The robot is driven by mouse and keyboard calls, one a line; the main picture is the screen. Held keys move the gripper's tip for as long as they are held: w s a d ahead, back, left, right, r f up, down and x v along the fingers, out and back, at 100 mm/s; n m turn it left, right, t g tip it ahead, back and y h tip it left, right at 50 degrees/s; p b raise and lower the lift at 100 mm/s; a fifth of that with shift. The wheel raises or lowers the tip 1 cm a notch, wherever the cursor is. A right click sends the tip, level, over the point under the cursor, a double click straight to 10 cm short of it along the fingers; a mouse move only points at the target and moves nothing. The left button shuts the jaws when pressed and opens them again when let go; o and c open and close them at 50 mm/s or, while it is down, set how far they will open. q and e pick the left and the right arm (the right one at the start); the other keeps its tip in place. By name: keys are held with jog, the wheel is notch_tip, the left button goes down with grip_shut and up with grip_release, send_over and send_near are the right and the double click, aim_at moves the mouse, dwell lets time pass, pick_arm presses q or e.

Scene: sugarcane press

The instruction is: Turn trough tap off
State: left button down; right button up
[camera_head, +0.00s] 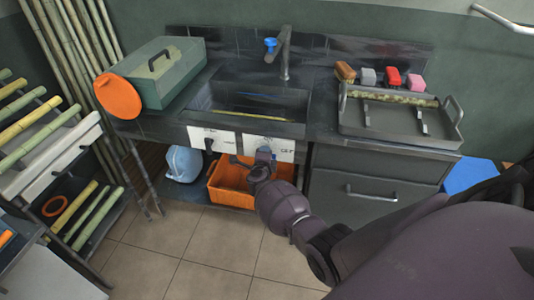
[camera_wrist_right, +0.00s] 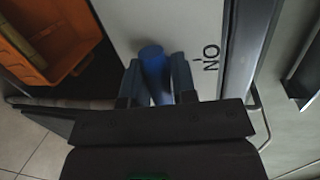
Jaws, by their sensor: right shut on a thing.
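A blue knob (camera_wrist_right: 153,66) sits on a white panel (camera_wrist_right: 190,30) marked "NO" in the right wrist view. My right gripper (camera_wrist_right: 157,82) has a finger on each side of the knob and is shut on it. In the head view my right gripper (camera_head: 263,158) is at the right white panel (camera_head: 284,152) on the front of the sink counter and mostly hides the knob. A second white panel (camera_head: 225,139) with a dark handle is to its left. The sink trough (camera_head: 207,92) has a tall tap (camera_head: 284,58) with a blue handle (camera_head: 270,44). My left gripper is not in view.
An orange crate (camera_head: 222,184) and a blue-white jug (camera_head: 183,164) stand under the sink. A drawer unit (camera_head: 370,183) is right of the panels. A metal tray (camera_head: 400,117) and several brushes are on the counter, with a green box (camera_head: 165,80) at left.

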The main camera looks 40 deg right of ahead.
jog(key=shift+a+f+n, duration=0.2)
jog(key=shift+n, duration=0.1)
jog(key=shift+s+f, duration=0.15)
jog(key=o, duration=0.8)
jog(key=shift+o, duration=0.2)
jog(key=shift+d, duration=0.1)
jog(key=shift+r, duration=0.2)
